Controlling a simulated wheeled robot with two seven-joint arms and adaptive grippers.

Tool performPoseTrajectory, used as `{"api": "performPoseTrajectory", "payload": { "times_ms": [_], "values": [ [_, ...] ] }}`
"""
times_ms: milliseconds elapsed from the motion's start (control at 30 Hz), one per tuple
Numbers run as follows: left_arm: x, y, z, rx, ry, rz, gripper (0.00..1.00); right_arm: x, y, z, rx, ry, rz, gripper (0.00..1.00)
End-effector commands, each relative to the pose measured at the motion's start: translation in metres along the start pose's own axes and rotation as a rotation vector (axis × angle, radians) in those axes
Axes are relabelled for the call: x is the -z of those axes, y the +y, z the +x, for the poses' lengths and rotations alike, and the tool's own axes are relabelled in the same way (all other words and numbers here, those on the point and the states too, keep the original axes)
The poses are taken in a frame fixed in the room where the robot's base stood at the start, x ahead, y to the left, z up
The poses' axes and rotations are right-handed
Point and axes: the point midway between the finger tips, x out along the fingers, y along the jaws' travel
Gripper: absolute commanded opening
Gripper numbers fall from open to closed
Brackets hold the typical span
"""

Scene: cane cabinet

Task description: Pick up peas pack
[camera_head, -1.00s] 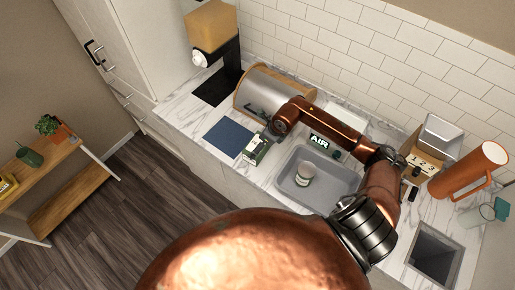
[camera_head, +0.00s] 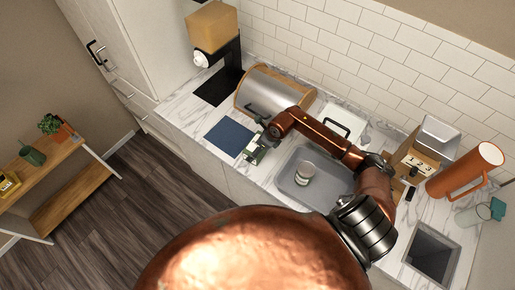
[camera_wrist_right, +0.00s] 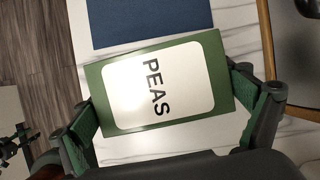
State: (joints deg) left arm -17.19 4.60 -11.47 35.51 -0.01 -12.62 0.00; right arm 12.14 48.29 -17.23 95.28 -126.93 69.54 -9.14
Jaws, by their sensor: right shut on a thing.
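The peas pack (camera_wrist_right: 205,75) is a green box with a white label reading PEAS. In the right wrist view it lies across the space between the two fingers of my right gripper (camera_wrist_right: 172,100), which is shut on it at its left and right ends. In the head view the right gripper (camera_head: 262,143) and the small green-and-white pack (camera_head: 253,154) are over the counter's front edge, between the blue mat and the sink. Whether the pack touches the counter is unclear. My left gripper is not in view.
The blue mat (camera_head: 229,137) lies left of the pack, with a bread box (camera_head: 270,92) behind. The grey sink (camera_head: 325,190) holds a cup (camera_head: 305,173). A white container (camera_head: 343,123) stands behind my arm. An orange pitcher (camera_head: 466,171) is at the right.

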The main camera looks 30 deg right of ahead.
Motion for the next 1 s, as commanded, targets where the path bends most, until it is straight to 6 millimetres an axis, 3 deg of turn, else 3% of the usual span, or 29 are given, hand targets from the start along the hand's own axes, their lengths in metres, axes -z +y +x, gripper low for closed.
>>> {"api": "performPoseTrajectory", "payload": {
  "times_ms": [300, 667, 867, 1000],
  "values": [
    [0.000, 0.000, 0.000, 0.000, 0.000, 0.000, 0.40, -0.001, -0.001, -0.001, 0.001, -0.003, 0.000, 0.56],
    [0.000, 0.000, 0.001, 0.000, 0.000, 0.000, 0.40, -0.004, -0.001, -0.006, 0.002, -0.004, 0.000, 0.56],
    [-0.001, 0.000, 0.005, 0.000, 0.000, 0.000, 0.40, -0.013, -0.002, -0.027, 0.003, -0.006, -0.002, 0.56],
    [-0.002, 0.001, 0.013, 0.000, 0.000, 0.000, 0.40, -0.008, 0.014, -0.056, 0.004, -0.004, -0.008, 0.56]
  ]
}}
